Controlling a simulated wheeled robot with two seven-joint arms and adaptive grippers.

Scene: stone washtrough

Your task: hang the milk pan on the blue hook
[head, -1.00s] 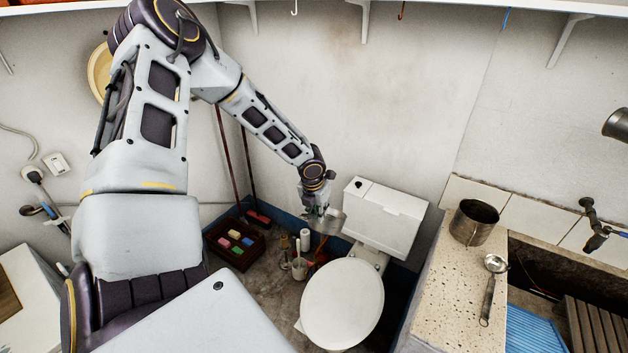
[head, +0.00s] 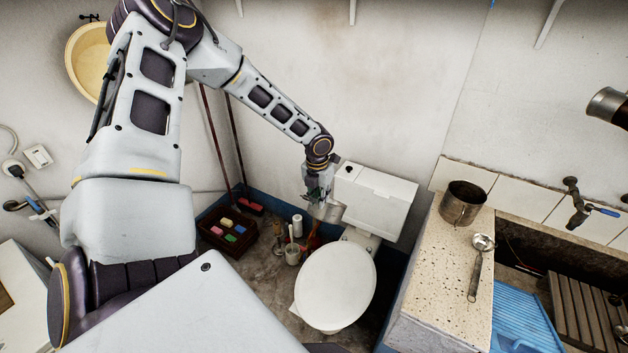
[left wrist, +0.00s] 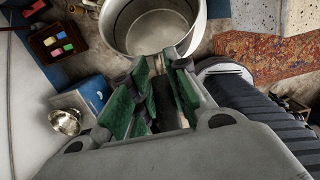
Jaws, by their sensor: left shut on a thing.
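My left gripper (head: 318,190) is low in front of the toilet tank's left end. It is shut on the milk pan (head: 330,211), a grey metal pan that looks small here. In the left wrist view the pan (left wrist: 150,22) is large, its open top facing the camera, just beyond the green finger pads (left wrist: 160,80). Its handle is mostly hidden between the pads. The blue hook (head: 491,3) is cut off at the top edge of the head view, with only its lower tip showing. My right gripper is not in view.
The white toilet (head: 336,285) stands below and right of the pan. Another metal pot (head: 463,204) and a ladle (head: 478,268) are on the stone counter (head: 425,300). A dark crate (head: 228,235) and brushes stand left. The wall above the tank is bare.

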